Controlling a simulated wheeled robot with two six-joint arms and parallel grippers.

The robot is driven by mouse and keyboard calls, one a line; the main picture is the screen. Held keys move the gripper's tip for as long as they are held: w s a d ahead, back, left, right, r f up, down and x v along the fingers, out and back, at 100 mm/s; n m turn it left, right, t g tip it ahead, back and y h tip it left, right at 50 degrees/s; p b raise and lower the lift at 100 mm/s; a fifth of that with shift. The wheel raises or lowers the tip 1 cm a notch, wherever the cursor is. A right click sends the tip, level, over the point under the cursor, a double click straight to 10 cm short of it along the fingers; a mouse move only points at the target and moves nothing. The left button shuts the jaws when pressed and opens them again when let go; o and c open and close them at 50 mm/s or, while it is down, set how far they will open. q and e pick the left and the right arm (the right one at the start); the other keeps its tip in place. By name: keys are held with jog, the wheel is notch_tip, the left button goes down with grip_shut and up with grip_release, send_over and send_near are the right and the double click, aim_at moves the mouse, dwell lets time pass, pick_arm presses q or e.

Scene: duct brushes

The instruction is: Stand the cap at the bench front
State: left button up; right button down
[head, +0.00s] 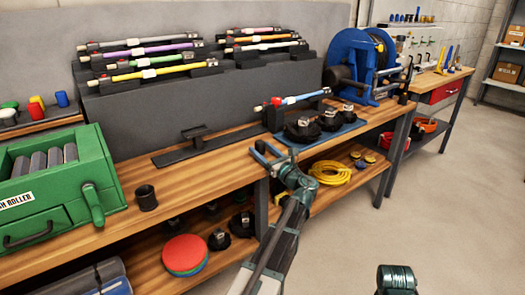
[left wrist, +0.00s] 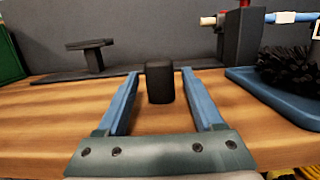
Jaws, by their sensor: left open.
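A small black cylinder, which I take to be the cap (left wrist: 160,84), stands upright on the wooden bench top near its front edge in the left wrist view. My left gripper (left wrist: 160,72) is open, with its blue fingers on either side of the cap and a gap at each side. In the head view my left gripper (head: 264,152) is at the bench's front edge, and the cap is mostly hidden among its fingers. A black open cup (head: 146,197) stands farther left on the bench.
A blue tray (head: 345,126) with black brushes lies right of the gripper. A dark flat stand (head: 197,138) lies behind left. A green roller box (head: 60,185) fills the left end. Bare bench top (head: 190,180) lies between the cup and my gripper.

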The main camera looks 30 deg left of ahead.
pick_arm(q)
jog(key=shift+r, duration=0.2)
jog(key=b+v, duration=0.1)
jog(key=v, duration=1.1)
jog(key=shift+b, duration=0.4)
jog(key=s+d+f+n+g+h, duration=0.2)
jog(key=s+d+f+n+h, duration=0.25)
jog(key=f, duration=0.35)
jog(key=s+d+f+n+g+h, duration=0.2)
jog(key=s+d+f+n+h, duration=0.3)
jog(key=f, duration=0.3)
jog(key=s+d+f+n+g+h, duration=0.2)
jog(key=s+d+f+n+h, duration=0.1)
jog(key=s+d, duration=0.4)
jog(key=s+d+f+n+g+h, duration=0.2)
jog(key=s+d+f+n+h, duration=0.2)
jog(key=d, duration=0.7)
notch_tip(320, 180, down, 2)
jog(key=s+n, duration=0.2)
jog(key=shift+s+f, duration=0.2)
jog(key=shift+s, duration=0.2)
